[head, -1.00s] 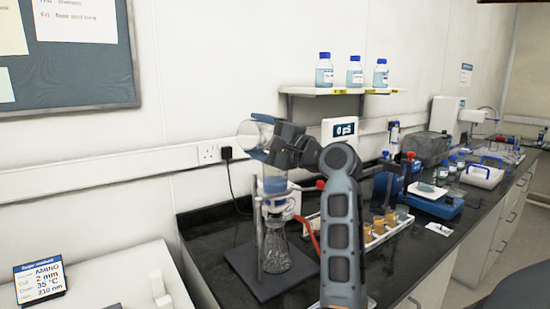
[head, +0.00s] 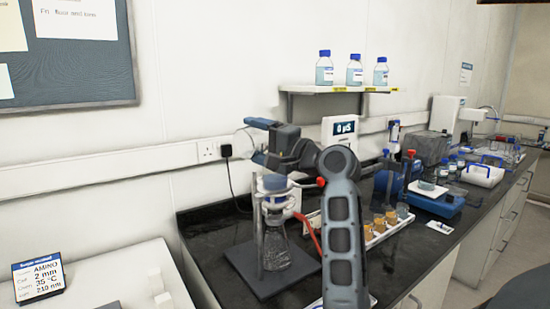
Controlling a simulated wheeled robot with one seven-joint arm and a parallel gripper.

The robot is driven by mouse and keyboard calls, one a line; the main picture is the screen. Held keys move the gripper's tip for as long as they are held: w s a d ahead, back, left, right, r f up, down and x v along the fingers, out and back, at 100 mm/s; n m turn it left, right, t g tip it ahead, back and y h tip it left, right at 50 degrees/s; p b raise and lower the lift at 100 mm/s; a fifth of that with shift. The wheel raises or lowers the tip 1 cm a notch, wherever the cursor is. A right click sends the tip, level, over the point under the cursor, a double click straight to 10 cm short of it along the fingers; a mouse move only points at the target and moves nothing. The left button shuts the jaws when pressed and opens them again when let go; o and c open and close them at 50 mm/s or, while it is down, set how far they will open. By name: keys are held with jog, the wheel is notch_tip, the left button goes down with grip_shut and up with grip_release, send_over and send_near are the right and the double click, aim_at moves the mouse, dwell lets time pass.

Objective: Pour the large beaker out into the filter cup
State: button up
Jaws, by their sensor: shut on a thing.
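My gripper (head: 260,141) is shut on the large beaker (head: 241,143), a clear glass vessel. The beaker lies tipped on its side, its glass showing left of the fingers. The rest of it is hidden by my gripper, and I see no liquid in it. The filter cup (head: 274,184), with blue at its top, is below the beaker and apart from it. It sits on a stand over a clear conical flask (head: 275,245).
The stand's dark base (head: 262,281) rests on the black bench. A white tray (head: 372,240) of small amber beakers is to its right. A shelf (head: 340,90) with several bottles hangs above. A red-handled part (head: 306,228) is beside the stand.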

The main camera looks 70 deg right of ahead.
jog(key=shift+f+n+b, duration=0.4)
jog(key=shift+b, duration=0.05)
jog(key=shift+w+a+f+n+y+b, duration=0.1)
jog(key=shift+a+f+n+y+b, duration=0.1)
jog(key=shift+a+n, duration=0.25)
jog(key=shift+w+a+f+n+y+b, duration=0.15)
jog(key=shift+a+n+y+b, duration=0.1)
jog(key=shift+n, duration=0.4)
jog(key=shift+r+n, duration=0.35)
jog(key=shift+n, duration=0.15)
jog(key=n, duration=0.2)
jog(key=r+n, duration=0.1)
jog(key=n, duration=0.1)
jog(key=shift+d+g+y+p, duration=0.1)
jog(key=shift+g+y+p, duration=0.15)
jog(key=shift+g+p, duration=0.05)
jog(key=shift+f+n+b, duration=0.75)
jog(key=shift+n+b, duration=0.1)
jog(key=shift+n, duration=0.25)
jog(key=w+a+f+n+g+b, duration=0.1)
jog(key=a+f+n+b, duration=0.2)
jog(key=f+n+b, duration=0.2)
jog(key=shift+a+f+n, duration=0.35)
jog(key=shift+a+n, duration=0.05)
jog(key=shift+n, duration=0.7)
jog(key=shift+w, duration=0.1)
